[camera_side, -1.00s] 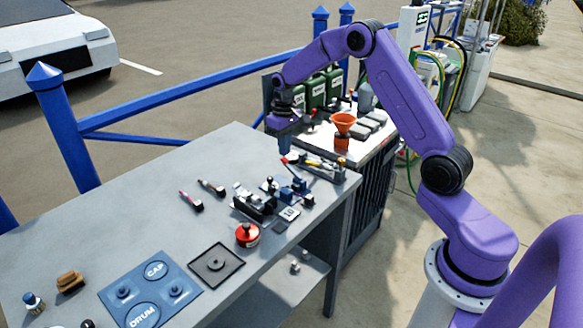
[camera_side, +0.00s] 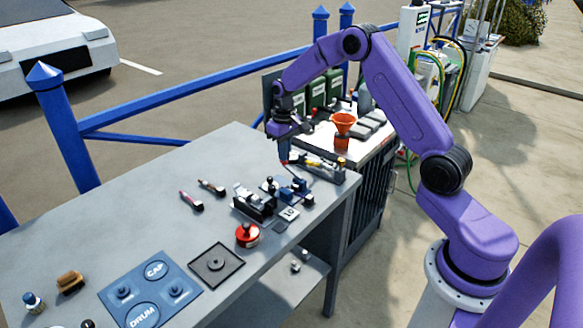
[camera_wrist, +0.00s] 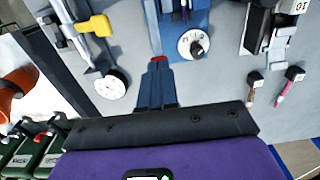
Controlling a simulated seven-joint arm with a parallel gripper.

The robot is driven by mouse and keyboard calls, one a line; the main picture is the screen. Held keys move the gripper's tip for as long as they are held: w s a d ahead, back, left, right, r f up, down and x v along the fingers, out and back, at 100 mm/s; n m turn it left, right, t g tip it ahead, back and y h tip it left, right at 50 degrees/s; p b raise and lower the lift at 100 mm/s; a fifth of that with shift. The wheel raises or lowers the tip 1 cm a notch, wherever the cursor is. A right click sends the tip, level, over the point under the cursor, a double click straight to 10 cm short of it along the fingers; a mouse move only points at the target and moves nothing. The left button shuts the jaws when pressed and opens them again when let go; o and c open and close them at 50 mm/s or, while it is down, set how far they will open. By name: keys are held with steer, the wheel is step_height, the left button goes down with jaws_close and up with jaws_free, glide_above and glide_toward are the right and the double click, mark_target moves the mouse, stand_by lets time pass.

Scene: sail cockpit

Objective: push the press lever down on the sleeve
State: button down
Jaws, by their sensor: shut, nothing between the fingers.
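The press (camera_side: 291,190) is a blue fixture near the bench's right end. It also shows in the wrist view as a blue block (camera_wrist: 178,22) with a white dial. The lever's red tip (camera_side: 284,163) sits right under my gripper (camera_side: 284,158) in the side view. In the wrist view the red tip (camera_wrist: 157,59) shows just past the ends of my shut, empty fingers (camera_wrist: 157,70). I cannot tell whether they touch it. Most of the lever is hidden by my fingers. I cannot make out the sleeve clearly.
A yellow-handled tool with a round gauge (camera_wrist: 110,86) lies close beside the press. The bench's left middle is clear.

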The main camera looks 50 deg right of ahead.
steer(key=shift+s+f, duration=0.1)
steer(key=shift+f, duration=1.2)
steer(key=shift+r, duration=3.35)
steer(key=shift+a, duration=0.15)
steer(key=s+a+r+n, duration=0.3)
steer(key=s+a, duration=0.5)
steer(key=a, duration=0.1)
steer(key=s+a+r+n, duration=0.3)
steer(key=s+a+r, duration=0.1)
steer(key=s+a, duration=0.45)
steer(key=s+d+n, duration=0.1)
steer(key=s+n, duration=0.5)
steer(key=s, duration=1.6)
steer(key=shift+s+n, duration=0.25)
steer(key=shift+n, duration=0.05)
